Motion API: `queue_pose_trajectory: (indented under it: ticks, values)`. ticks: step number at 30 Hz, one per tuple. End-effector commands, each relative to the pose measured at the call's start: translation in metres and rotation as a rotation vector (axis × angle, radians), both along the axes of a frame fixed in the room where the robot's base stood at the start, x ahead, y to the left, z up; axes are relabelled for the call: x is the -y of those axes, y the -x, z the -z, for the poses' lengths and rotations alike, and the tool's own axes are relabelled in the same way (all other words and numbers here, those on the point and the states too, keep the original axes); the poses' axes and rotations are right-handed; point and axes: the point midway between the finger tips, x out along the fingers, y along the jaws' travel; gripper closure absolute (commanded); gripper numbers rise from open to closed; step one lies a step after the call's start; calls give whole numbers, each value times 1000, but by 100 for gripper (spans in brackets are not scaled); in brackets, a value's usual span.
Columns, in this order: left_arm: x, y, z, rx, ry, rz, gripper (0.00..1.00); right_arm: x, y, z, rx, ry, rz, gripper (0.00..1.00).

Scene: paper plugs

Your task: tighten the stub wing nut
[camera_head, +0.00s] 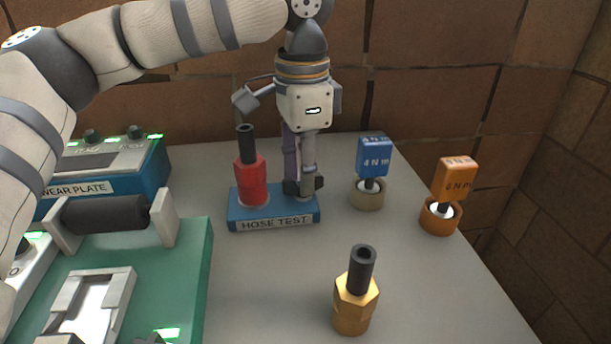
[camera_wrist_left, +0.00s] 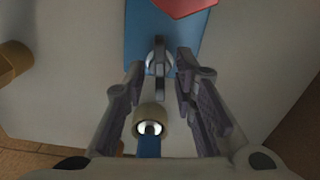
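The blue block labelled HOSE TEST (camera_head: 275,223) stands on the table. A red plug with a black tube (camera_head: 250,180) stands on its left side. The stub with its wing nut is on the block's right side, mostly hidden by my fingers in the head view. In the left wrist view the wing nut (camera_wrist_left: 159,68) is a narrow grey bar over a pale round base. My left gripper (camera_head: 303,187) points down over the stub. In the left wrist view its fingers (camera_wrist_left: 158,75) are apart, one either side of the wing nut, with visible gaps. My right gripper is out of view.
A blue 4 Nm tool (camera_head: 374,157) and an orange tool (camera_head: 457,178) stand in round holders to the right. A brass fitting with a black tube (camera_head: 355,300) stands in front. A green fixture (camera_head: 190,270) and a blue box (camera_head: 150,170) fill the left.

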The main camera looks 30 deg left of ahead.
Motion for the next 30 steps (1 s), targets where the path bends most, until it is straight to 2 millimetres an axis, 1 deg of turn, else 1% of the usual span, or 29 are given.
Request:
queue_pose_trajectory:
  ticks: [11, 14, 19, 27, 30]
  values:
    - [0, 0, -1, 0, 0, 0, 75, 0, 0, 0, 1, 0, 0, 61]
    - [0, 0, -7, 3, 0, 0, 75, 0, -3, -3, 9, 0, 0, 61]
    - [0, 0, -24, 7, 1, -1, 75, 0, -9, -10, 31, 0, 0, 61]
    - [0, 0, -39, -1, 0, 0, 75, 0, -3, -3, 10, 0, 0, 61]
    - [0, 0, -40, -1, -1, 0, 75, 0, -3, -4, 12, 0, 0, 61]
